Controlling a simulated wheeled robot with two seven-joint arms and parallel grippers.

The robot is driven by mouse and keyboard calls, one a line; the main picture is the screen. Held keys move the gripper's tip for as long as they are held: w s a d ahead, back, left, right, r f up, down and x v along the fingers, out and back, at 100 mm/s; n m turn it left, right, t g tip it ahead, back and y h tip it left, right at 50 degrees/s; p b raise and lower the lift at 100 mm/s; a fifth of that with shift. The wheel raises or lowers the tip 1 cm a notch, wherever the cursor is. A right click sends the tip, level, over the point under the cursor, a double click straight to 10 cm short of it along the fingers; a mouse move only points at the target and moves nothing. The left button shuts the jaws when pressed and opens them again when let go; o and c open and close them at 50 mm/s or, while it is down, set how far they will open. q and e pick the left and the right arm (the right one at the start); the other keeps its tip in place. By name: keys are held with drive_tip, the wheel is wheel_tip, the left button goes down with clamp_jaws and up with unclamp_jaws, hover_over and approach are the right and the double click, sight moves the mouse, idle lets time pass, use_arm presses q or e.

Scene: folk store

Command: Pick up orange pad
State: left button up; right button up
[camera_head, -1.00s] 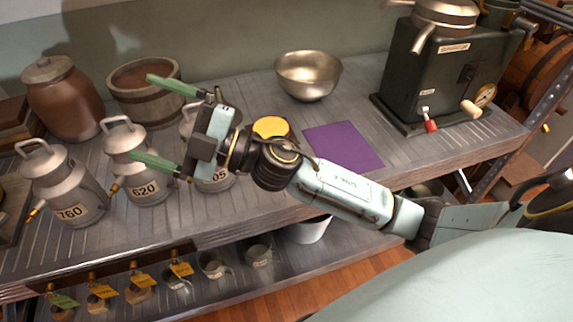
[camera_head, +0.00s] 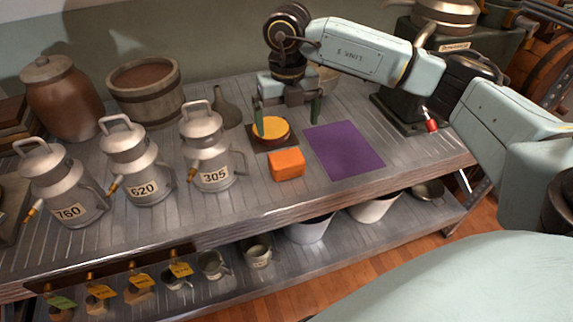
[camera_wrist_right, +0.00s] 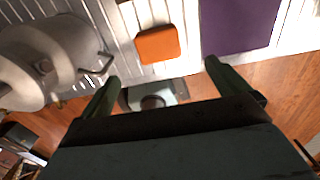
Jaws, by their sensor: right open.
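The orange pad (camera_head: 287,165) is a small, thick block with rounded edges. It lies on the grey slatted counter (camera_head: 250,195), left of a flat purple square (camera_head: 343,149). My right gripper (camera_head: 287,113) points down with its two green fingers spread and nothing between them. My left gripper is not in view.
Several metal cans stand to the left; the one marked 305 (camera_head: 210,150) is closest to the pad. A dark machine (camera_head: 400,110) stands at the right, partly behind my arm. A metal bowl (camera_head: 328,76) is mostly hidden behind my arm. The counter in front of the pad is clear.

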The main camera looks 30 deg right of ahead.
drive_tip(key=b, duration=0.1)
hover_over(287, 157)
wheel_tip(287, 157, down, 6)
drive_tip(key=shift+s+f, duration=0.1)
drive_tip(key=shift+f, duration=0.1)
drive_tip(key=shift+a+f+b, duration=0.1)
drive_tip(key=shift+f+b, duration=0.95)
drive_tip(key=shift+f, duration=1.85)
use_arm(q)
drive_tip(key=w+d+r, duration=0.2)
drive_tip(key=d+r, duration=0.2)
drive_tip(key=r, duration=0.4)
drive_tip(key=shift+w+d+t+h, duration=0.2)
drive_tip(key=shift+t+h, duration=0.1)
use_arm(e)
drive_tip(key=shift+c, duration=0.3)
drive_tip(key=c, duration=0.9)
